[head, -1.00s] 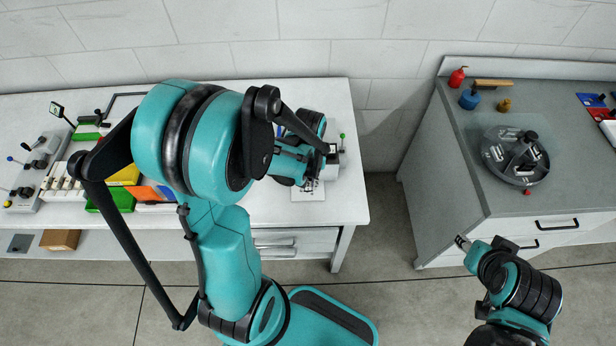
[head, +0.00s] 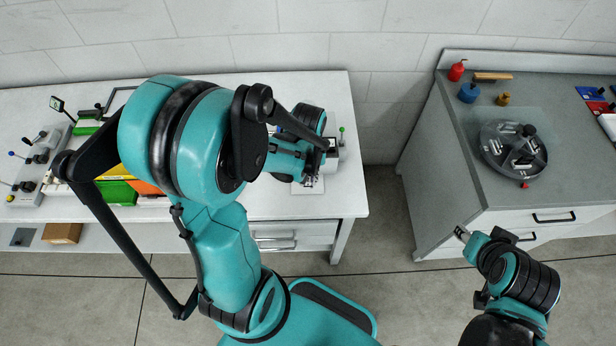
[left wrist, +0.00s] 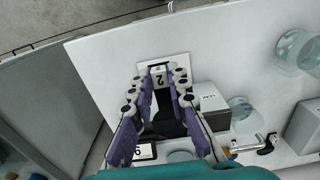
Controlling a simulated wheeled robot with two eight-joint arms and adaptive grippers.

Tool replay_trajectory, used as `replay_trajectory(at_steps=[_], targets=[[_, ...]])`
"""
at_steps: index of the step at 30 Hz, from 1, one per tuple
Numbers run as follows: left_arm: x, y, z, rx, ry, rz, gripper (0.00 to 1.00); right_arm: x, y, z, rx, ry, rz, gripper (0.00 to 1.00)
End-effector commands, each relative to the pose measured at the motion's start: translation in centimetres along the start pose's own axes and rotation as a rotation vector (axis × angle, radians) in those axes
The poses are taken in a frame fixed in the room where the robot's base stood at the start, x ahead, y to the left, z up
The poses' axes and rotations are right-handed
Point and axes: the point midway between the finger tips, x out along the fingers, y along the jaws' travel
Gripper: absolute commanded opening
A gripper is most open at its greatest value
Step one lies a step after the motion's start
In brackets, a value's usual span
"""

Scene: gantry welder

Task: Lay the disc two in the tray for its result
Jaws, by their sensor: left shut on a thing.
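My left gripper (left wrist: 166,88) has its purple fingers shut over the white table's right end. A white plate or card (left wrist: 149,70) lies just beyond the fingertips. Whether the piece touches it I cannot tell. In the head view my left gripper (head: 311,182) is small and partly behind its own wrist. My right gripper (head: 461,233) is in front of the grey cabinet, with its fingers too small to read. Which tray is for the result I cannot tell.
A grey box (left wrist: 210,98) stands close to the right of my left gripper. Green bins (head: 117,192) sit further left on the table. The grey cabinet (head: 440,165) holds a round carousel (head: 497,137), and blue (head: 590,92) and red trays. A floor gap separates table and cabinet.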

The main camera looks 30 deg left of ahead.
Motion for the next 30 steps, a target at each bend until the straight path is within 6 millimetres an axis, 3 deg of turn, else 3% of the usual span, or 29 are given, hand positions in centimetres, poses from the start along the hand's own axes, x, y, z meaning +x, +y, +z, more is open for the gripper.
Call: replay_trajectory(at_steps=[21, 30], targets=[[-4.8, 0.0, 0.0, 0.000, 0.000, 0.000, 0.00, -3.1, 0.0, -2.2, 0.000, 0.000, 0.000, 0.40], [-5.0, 0.0, 0.0, 0.000, 0.000, 0.000, 0.00, -3.2, 0.0, -2.3, 0.000, 0.000, 0.000, 0.40]])
